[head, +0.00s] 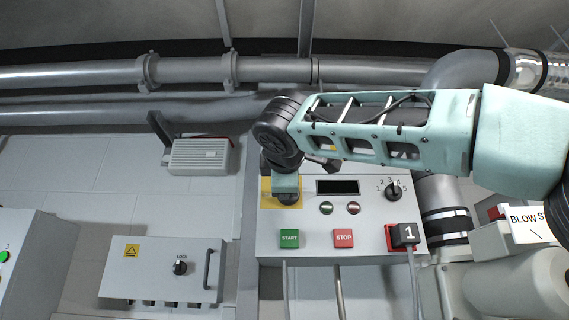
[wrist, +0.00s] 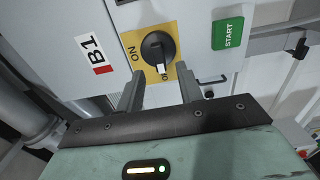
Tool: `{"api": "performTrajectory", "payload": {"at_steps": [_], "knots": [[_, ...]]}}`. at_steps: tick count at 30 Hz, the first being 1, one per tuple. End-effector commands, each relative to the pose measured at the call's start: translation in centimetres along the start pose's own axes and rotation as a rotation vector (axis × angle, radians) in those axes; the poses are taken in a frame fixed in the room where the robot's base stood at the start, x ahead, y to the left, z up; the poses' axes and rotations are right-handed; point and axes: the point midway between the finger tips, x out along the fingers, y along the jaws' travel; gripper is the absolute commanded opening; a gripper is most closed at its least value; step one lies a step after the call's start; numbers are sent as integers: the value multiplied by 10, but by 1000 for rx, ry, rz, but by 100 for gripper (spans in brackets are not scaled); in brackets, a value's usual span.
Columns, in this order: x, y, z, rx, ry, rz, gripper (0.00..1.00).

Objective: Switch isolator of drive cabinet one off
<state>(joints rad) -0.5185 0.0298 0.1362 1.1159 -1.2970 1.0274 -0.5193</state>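The isolator is a black rotary knob (wrist: 153,44) on a yellow plate (wrist: 131,38) in the wrist view. The word ON shows at the plate's left, and a pale mark on the knob points toward the bottom of the picture. My gripper (wrist: 160,75) is open, its two fingers apart with the knob's lower end between or just beyond their tips; I cannot tell whether they touch it. In the head view my gripper (head: 286,186) is in front of the yellow plate (head: 266,192) and hides most of the knob. The drive cabinet (head: 275,218) is a grey box.
The cabinet front also has a green START button (head: 289,239), a red STOP button (head: 343,239), a numbered selector (head: 393,191), a dark display (head: 337,187) and a plug marked 1 (head: 405,235). A LOCK box (head: 150,265) stands at left. Pipes (head: 190,72) run behind.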

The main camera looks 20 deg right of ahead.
Motion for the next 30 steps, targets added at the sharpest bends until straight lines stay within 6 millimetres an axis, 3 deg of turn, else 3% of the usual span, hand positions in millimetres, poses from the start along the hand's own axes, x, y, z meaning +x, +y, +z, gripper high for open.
{"api": "performTrajectory", "payload": {"at_steps": [9,15,21,30], "knots": [[-78,-4,-1,2,4,2,36],[-116,-3,-1,1,4,0,36],[-135,-1,0,0,2,0,36],[-139,-1,0,0,1,0,36]]}}
